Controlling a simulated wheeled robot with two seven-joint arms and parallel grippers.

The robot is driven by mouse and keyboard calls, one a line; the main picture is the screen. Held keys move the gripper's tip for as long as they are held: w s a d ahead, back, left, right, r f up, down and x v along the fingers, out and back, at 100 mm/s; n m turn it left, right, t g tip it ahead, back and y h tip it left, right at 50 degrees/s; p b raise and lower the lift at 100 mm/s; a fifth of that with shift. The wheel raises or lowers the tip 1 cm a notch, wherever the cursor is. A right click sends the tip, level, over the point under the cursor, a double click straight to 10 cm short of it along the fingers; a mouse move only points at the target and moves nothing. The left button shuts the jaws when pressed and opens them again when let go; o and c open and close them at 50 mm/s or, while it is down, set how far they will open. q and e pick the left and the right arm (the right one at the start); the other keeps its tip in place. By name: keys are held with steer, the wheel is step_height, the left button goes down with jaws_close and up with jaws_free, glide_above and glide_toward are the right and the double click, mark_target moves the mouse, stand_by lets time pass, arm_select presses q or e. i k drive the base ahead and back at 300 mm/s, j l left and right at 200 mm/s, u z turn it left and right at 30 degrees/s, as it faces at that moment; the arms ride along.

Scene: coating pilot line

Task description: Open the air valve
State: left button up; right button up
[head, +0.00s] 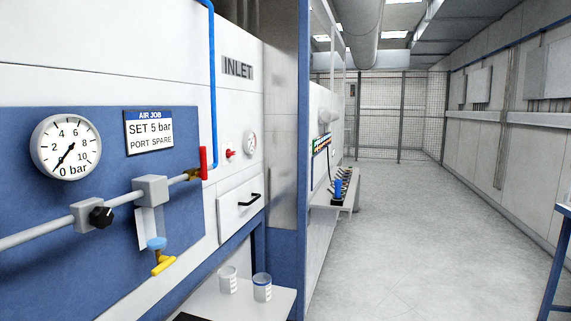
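A red lever (203,163) stands upright on a brass fitting (192,175), where the grey horizontal pipe (40,236) meets the blue pipe (213,80). It looks like the air valve handle and lies across the grey pipe. A round gauge (66,146) has its needle pointing down-left, near the 0 end, and reads "0 bar". A black knob (101,216) sits on the grey pipe. A yellow handle (163,263) hangs below a blue-topped fitting (156,243). Neither of my grippers is in view.
A sign (148,132) reads "AIR JOB, SET 5 bar, PORT SPARE". A white shelf (225,302) below holds two cups (262,287). A drawer (240,208) with a black handle is right of the lever. A blue post (303,200) stands beyond. The grey floor (420,240) at right is clear.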

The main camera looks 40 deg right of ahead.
mark_target(202, 174)
steer(key=z, duration=0.85)
steer(key=i+l+u, duration=0.7)
steer(key=l+u, duration=0.2)
steer(key=i+l+u, duration=0.1)
steer(key=l+u, duration=0.2)
steer(key=l, duration=0.15)
steer(key=i+l+u, duration=0.1)
steer(key=l+u, duration=0.2)
steer(key=l, duration=0.15)
steer(key=l+u, duration=0.3)
steer(key=l, duration=0.15)
steer(key=i, duration=0.05)
